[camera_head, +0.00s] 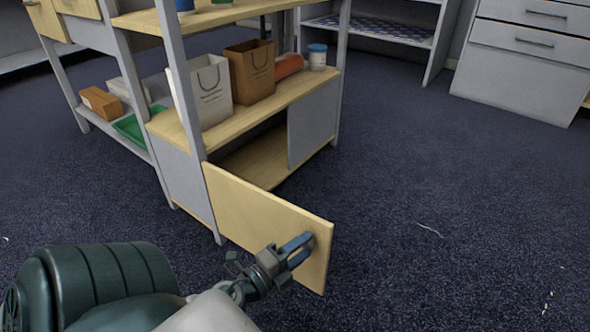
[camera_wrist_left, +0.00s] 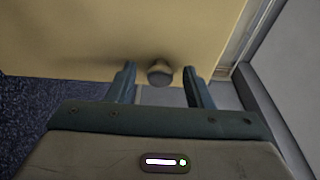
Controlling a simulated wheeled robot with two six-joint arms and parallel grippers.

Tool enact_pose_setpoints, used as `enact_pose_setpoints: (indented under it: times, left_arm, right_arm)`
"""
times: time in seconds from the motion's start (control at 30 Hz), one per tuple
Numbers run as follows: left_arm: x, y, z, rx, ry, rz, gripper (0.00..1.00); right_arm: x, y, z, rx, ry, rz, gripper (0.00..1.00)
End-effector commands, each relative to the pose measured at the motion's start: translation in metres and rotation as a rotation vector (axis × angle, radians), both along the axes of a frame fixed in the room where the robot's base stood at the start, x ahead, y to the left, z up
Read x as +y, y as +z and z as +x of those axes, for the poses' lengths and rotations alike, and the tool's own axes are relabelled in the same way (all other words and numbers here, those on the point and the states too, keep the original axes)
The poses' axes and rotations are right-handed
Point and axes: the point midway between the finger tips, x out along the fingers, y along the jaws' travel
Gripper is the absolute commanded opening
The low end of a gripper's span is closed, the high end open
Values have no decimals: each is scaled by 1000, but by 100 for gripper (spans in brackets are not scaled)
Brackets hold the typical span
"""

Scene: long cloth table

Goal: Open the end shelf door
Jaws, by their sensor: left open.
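The end shelf door (camera_head: 262,212) is a pale wooden panel that stands swung out from the lower compartment of the shelf unit (camera_head: 200,144). The compartment behind it is open to view. My left gripper (camera_head: 302,248) is at the door's free end, in front of its face. In the left wrist view the door (camera_wrist_left: 95,35) fills the upper part, and a round knob (camera_wrist_left: 160,72) shows between the two spread fingers of my left gripper (camera_wrist_left: 158,78). The fingers look apart from the knob. The knob is hidden by the gripper in the head view. My right gripper is not in view.
Paper bags (camera_head: 249,72), a white jar (camera_head: 317,57) and an orange item stand on the shelf above the door. A green tray (camera_head: 138,127) and boxes are on the left lower shelf. Grey drawers (camera_head: 525,60) stand at the back right.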

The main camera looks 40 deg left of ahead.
Motion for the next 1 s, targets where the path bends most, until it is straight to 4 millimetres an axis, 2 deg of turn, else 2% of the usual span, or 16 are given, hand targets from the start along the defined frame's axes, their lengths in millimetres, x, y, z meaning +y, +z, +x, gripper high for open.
enact_pose_setpoints:
  times: [0.17, 0.3, 0.47, 0.8, 1.0]
  left_arm:
    - [1, -4, -11, 5, -1, 4, 46]
    - [1, -5, -30, 4, -6, 3, 46]
    - [4, -3, -54, 6, -3, 3, 46]
    - [9, -1, -97, 6, 3, 2, 46]
    - [9, 0, -107, 1, 2, 1, 46]
  right_arm:
    - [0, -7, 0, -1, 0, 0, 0]
    - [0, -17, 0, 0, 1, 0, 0]
    - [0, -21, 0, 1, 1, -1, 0]
    - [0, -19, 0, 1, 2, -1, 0]
    - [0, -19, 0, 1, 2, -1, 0]
